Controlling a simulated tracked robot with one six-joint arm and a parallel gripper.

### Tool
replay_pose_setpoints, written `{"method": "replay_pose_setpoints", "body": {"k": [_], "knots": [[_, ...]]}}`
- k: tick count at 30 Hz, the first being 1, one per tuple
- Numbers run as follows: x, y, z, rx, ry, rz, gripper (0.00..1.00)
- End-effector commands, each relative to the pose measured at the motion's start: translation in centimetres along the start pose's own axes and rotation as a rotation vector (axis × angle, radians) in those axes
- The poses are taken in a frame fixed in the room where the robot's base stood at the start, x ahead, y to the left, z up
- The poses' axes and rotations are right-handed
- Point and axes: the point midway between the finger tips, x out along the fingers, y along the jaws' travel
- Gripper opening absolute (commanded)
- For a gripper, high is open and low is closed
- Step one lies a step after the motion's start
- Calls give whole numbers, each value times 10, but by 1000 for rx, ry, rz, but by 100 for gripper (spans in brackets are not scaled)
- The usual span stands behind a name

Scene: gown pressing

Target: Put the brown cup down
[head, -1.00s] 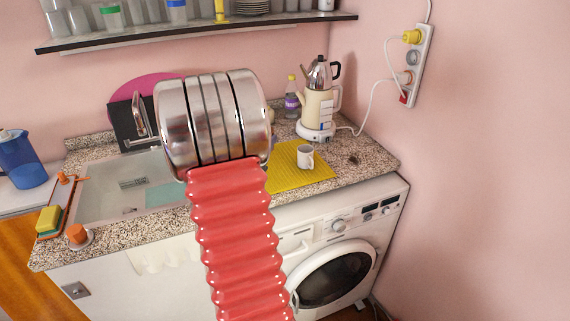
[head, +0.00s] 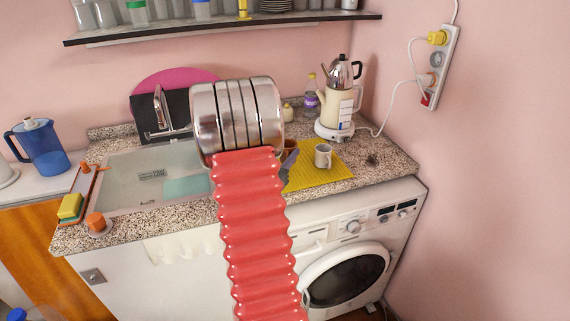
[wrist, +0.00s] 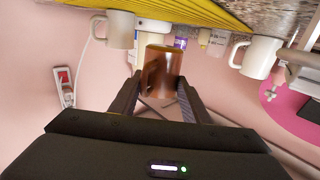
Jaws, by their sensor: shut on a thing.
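The brown cup (wrist: 162,70) is between the two fingers of my gripper (wrist: 160,103) in the wrist view, which looks upside down. My gripper is shut on it. The cup appears to be held above the yellow mat (wrist: 200,8), with a gap between them. In the head view, a small part of the brown cup (head: 291,144) and my dark gripper (head: 288,160) show just right of my arm, which hides the rest. The yellow mat (head: 330,176) lies on the counter there.
A white mug (head: 323,156) stands on the mat. The wrist view shows one white mug at left (wrist: 120,29) and another at right (wrist: 257,57). A kettle (head: 338,100) and a purple-labelled bottle (head: 311,98) stand behind. A sink (head: 135,178) is at left.

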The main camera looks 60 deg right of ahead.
Motion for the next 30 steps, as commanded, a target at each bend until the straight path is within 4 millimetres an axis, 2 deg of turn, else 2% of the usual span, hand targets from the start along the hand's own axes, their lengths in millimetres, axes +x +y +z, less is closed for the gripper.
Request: {"method": "replay_pose_setpoints", "body": {"k": [11, 23, 30], "knots": [[0, 0, 2, 0, 2, 0, 17], [0, -1, 40, -1, 0, -1, 17], [0, -1, 43, 1, 2, -2, 17]]}}
